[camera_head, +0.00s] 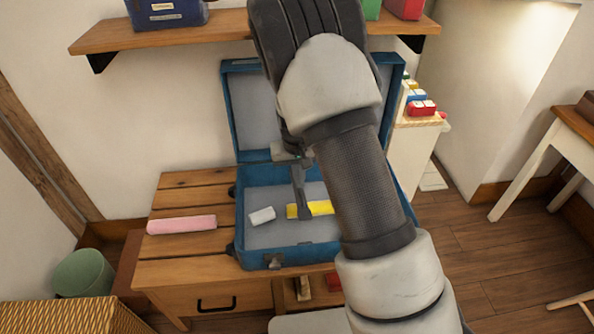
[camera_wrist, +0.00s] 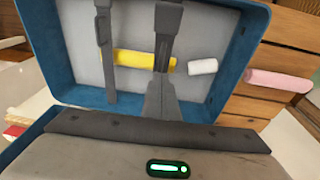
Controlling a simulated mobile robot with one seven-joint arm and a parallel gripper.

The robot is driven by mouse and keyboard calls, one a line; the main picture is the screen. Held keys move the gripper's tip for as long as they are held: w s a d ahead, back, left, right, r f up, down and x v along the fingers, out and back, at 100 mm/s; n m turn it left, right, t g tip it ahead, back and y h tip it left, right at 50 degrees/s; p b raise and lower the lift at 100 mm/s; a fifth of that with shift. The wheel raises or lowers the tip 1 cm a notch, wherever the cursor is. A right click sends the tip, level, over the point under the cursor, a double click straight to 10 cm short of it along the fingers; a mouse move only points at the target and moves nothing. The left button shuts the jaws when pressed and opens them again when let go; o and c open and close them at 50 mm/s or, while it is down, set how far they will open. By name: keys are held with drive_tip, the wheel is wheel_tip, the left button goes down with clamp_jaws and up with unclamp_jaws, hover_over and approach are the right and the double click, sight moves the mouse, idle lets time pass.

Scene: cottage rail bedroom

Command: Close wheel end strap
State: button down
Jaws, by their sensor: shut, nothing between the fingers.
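The blue case (camera_head: 228,110) stands open on the wooden table, its lid raised at the back. My gripper (camera_head: 304,213) reaches down over its inside, fingers shut and empty. In the wrist view my gripper (camera_wrist: 168,18) points across the case (camera_wrist: 52,70), beside the yellow roll (camera_wrist: 130,58). A narrow dark grey strap-like strip (camera_wrist: 104,45) crosses the case there, to the left of my fingers and apart from them; I cannot tell if it is fastened. In the head view my arm hides the case's right part, and I cannot make out this strip.
A white roll (camera_head: 262,215) lies in the case with the yellow roll (camera_head: 318,209). A pink roll (camera_head: 181,225) lies on the table (camera_head: 180,190) to the left. A shelf (camera_head: 115,30) with boxes hangs above. A green bin (camera_head: 83,273) stands at lower left.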

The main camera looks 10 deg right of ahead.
sight(301, 209)
drive_tip(key=shift+s+f, duration=0.1)
drive_tip(key=shift+f, duration=0.15)
drive_tip(key=s+f+b, duration=0.1)
drive_tip(key=f, duration=0.2)
drive_tip(key=s+f+b, duration=0.2)
drive_tip(key=f, duration=0.1)
drive_tip(key=s+f+b, duration=0.1)
drive_tip(key=f, duration=0.2)
drive_tip(key=shift+s, duration=0.35)
